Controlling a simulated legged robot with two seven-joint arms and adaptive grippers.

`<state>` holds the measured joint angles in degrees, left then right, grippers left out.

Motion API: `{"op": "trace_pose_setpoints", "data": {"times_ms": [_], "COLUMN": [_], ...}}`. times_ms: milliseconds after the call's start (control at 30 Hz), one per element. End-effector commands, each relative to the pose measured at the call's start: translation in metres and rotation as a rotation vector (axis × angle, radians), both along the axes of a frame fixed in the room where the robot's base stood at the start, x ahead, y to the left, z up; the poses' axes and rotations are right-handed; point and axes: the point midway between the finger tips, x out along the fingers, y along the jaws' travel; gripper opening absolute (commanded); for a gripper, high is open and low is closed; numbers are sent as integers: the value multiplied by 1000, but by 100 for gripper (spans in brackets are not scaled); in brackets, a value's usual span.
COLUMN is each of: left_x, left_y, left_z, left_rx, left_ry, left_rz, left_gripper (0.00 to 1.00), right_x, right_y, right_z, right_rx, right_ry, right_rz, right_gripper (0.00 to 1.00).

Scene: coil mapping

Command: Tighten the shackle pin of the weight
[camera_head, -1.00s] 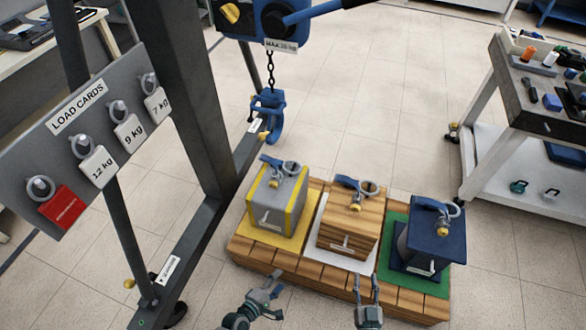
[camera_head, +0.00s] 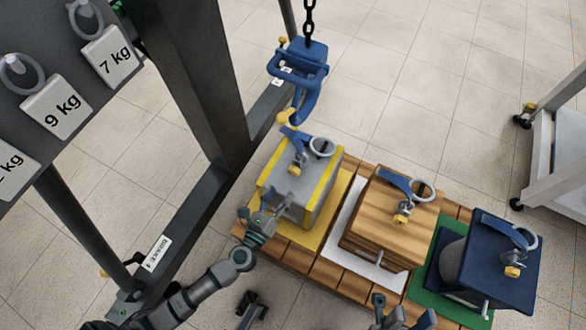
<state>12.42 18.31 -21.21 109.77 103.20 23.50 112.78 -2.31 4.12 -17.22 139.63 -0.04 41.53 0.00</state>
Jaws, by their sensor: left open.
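Three weights stand on a wooden pallet (camera_head: 290,262): a grey one with yellow edges (camera_head: 322,187), a wooden one (camera_head: 378,222) and a dark blue one (camera_head: 490,262). Each has a shackle with a brass-coloured pin end on top: grey weight's shackle (camera_head: 321,147), wooden weight's shackle (camera_head: 424,190), blue weight's shackle (camera_head: 526,237). My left gripper (camera_head: 263,212) is open at the near left side of the grey weight, below its shackle in the picture; I cannot tell whether it touches the weight. My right gripper (camera_head: 403,306) is at the bottom edge, before the wooden weight, fingers apart, nothing visible between them.
A blue hook (camera_head: 304,95) hangs on a chain (camera_head: 309,20) just behind the grey weight. A white cart (camera_head: 560,150) is at right. Floor behind the pallet is clear.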

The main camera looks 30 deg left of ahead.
Motion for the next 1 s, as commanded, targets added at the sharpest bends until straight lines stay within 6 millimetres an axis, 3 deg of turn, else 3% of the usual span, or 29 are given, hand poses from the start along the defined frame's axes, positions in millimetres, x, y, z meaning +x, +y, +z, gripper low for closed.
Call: {"op": "trace_pose_setpoints", "data": {"times_ms": [200,400,833,1000], "left_x": [52,82,93,93], "left_y": [-1,-2,-3,-3], "left_z": [-3,-3,-1,-1], "left_rx": [0,1,1,1], "left_ry": [1,2,1,1], "left_rz": [0,0,0,0], "left_gripper": [63,63,63,23], "right_x": [6,7,8,8], "right_y": [2,3,3,3], "right_z": [-4,-4,3,2], "right_rx": [-2,-3,-2,-2], "right_ry": [-3,-18,-41,-38], "right_rz": [1,3,2,2], "right_gripper": [40,40,40,40]}}
